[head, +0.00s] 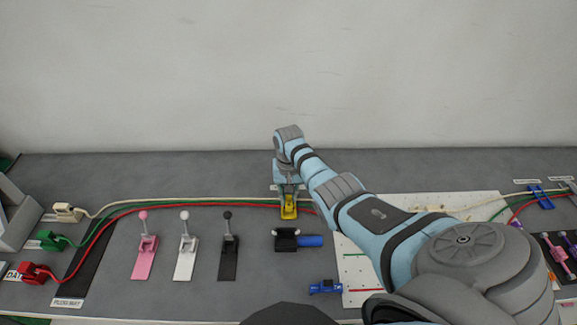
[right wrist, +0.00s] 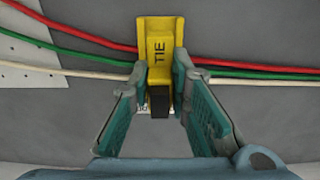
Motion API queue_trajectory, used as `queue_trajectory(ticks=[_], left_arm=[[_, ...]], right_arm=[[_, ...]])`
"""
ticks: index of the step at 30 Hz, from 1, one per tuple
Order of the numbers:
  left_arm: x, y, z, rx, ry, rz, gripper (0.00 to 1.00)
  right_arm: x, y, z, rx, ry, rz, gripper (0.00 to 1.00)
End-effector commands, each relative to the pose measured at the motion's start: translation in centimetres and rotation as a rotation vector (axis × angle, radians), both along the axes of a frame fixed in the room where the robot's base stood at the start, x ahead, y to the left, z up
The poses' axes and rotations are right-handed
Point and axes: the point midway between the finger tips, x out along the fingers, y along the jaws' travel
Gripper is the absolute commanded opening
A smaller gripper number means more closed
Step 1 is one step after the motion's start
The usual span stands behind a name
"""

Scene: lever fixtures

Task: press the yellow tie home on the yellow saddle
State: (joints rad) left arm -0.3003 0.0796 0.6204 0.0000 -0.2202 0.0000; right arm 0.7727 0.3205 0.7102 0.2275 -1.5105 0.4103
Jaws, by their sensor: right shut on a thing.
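The yellow tie (right wrist: 160,50), lettered TIE, stands in the middle of the right wrist view, with a dark block at its near end. My right gripper (right wrist: 160,78) has one finger on each side of it and is shut on it. In the head view the yellow piece (head: 289,211) shows just below my right gripper (head: 287,191). White, green and red cables run to the yellow piece from both sides. My left gripper is not in view.
Pink (head: 145,255), white (head: 185,258) and black (head: 229,257) levers stand left of the yellow piece. A black clamp with a blue handle (head: 310,240) lies just in front. Coloured plugs (head: 50,239) sit at the far left. A white board (head: 358,268) lies right, partly behind my arm.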

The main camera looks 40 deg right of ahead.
Motion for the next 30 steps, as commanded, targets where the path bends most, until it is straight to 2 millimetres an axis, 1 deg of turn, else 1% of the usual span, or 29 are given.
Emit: queue_trajectory(ticks=[1, 4, 14, 24, 30], left_arm=[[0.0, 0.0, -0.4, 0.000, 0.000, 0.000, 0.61], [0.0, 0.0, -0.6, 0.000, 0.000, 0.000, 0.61], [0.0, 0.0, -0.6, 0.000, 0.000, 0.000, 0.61], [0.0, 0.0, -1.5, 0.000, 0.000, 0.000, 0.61], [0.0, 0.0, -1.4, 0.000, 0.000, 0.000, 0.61]], right_arm=[[0.0, 0.0, -0.4, 0.000, 0.000, 0.000, 0.03], [0.0, 0.0, -0.8, 0.000, 0.000, 0.000, 0.03], [0.0, 0.0, -0.9, 0.000, 0.000, 0.000, 0.03], [0.0, 0.0, -2.0, 0.000, 0.000, 0.000, 0.03], [0.0, 0.0, -2.0, 0.000, 0.000, 0.000, 0.03]])
